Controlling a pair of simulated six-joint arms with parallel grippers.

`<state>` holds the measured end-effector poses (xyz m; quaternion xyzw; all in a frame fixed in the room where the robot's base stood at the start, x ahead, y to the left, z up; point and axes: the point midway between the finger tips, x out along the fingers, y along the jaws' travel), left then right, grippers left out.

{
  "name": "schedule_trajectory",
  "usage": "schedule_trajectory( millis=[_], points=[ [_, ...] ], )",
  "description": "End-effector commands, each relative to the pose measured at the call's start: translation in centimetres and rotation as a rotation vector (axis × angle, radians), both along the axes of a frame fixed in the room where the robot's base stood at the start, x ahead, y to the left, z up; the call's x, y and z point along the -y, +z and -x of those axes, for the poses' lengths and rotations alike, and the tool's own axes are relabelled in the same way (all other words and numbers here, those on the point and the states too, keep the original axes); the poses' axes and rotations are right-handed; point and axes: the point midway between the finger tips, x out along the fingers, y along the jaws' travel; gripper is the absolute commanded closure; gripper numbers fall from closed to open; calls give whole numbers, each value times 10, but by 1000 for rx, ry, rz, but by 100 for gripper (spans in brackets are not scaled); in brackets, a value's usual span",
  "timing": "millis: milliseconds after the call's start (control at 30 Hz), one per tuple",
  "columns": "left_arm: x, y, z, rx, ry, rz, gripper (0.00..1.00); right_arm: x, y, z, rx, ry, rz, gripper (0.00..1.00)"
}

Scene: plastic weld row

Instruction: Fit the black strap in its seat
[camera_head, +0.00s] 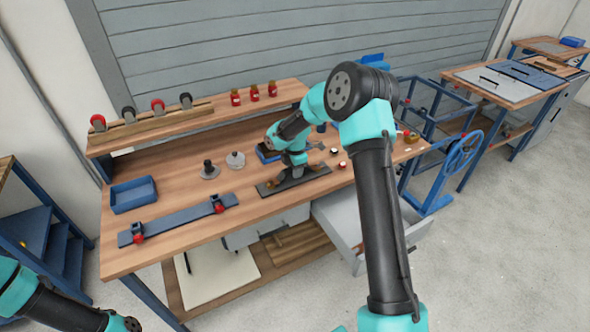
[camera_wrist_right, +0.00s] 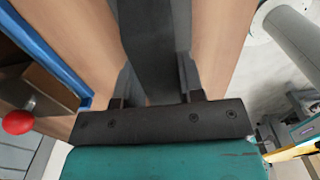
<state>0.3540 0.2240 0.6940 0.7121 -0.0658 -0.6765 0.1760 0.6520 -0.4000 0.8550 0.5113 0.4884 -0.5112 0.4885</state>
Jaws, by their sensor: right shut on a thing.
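A long dark strip, which looks like the black strap (camera_head: 293,184), lies low over the right half of the bench under my right gripper (camera_head: 294,168). In the right wrist view the black strap (camera_wrist_right: 154,45) runs away between the two fingers of my right gripper (camera_wrist_right: 157,97), which is shut on it. I cannot tell whether the strap touches the wood. A long blue bar (camera_head: 180,217) with a red-knobbed clamp near each end lies on the left of the bench. I cannot tell which part is the seat. My left gripper is out of view; only its arm shows at bottom left.
A blue tray (camera_head: 134,194) sits at the bench's left. A black round-based part (camera_head: 209,170) and a clear one (camera_head: 236,160) stand mid-bench. Red jars (camera_head: 254,93) line the back shelf. An open drawer (camera_head: 345,225) juts out in front. A red ball knob (camera_wrist_right: 18,122) shows near my right wrist.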

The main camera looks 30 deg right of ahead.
Motion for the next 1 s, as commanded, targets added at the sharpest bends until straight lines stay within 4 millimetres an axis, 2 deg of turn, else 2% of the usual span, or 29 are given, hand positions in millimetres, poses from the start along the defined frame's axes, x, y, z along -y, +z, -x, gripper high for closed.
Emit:
schedule_trajectory(
  millis=[1000],
  points=[
    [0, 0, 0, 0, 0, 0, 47, 0, -7, 0, 0, 0, 0, 89]
  ],
)
